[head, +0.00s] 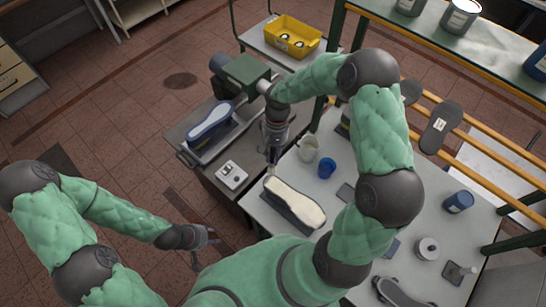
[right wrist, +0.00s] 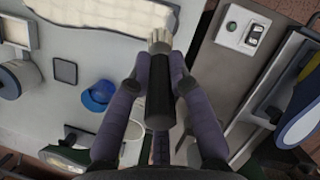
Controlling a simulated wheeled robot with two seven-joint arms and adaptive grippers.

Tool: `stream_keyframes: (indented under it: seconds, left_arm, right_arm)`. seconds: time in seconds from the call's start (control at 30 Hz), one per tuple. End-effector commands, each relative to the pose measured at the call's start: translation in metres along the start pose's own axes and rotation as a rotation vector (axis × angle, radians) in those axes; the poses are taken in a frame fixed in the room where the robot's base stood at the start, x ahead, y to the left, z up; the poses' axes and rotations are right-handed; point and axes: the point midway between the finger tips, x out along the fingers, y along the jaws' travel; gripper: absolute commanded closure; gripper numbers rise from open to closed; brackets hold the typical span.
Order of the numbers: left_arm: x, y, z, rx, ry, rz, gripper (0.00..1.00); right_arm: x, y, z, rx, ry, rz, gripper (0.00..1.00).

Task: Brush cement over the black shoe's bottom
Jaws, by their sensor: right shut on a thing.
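The black shoe (head: 294,203) lies bottom up on the grey table, its cream bottom facing up and dark sides showing below. Part of the cream bottom (right wrist: 115,14) shows at the top of the right wrist view. My right gripper (head: 272,153) is shut on a brush, just beyond the shoe's far end. The brush (right wrist: 160,95) has a black handle and pale bristles pointing to the top of that view. I cannot tell whether the bristles touch the shoe. My left gripper (head: 205,247) is open and empty, left of the table, away from the shoe.
A blue shoe (head: 210,122) sits on the machine at left. A small control box (head: 232,175) is beside the table. A blue can (head: 458,202) stands at right.

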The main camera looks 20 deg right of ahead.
Motion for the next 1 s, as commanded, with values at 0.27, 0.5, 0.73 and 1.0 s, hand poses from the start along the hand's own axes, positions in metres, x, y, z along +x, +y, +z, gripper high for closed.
stream_keyframes:
  seconds: [0.27,0.5,0.73,1.0]
  left_arm:
    - [-0.017,0.006,0.0,0.0,0.002,0.0,0.6]
    - [-0.024,0.009,0.0,0.0,0.001,0.0,0.6]
    - [-0.023,0.008,0.0,0.0,0.001,0.0,0.6]
    - [-0.023,0.008,0.0,0.0,0.001,0.0,0.6]
  right_arm:
    - [-0.027,-0.004,0.006,-0.001,0.001,0.0,1.0]
    - [-0.038,-0.005,0.009,-0.001,0.0,0.0,1.0]
    - [-0.038,-0.005,0.009,-0.001,0.0,0.0,1.0]
    - [-0.038,-0.005,0.009,-0.001,0.0,0.0,1.0]
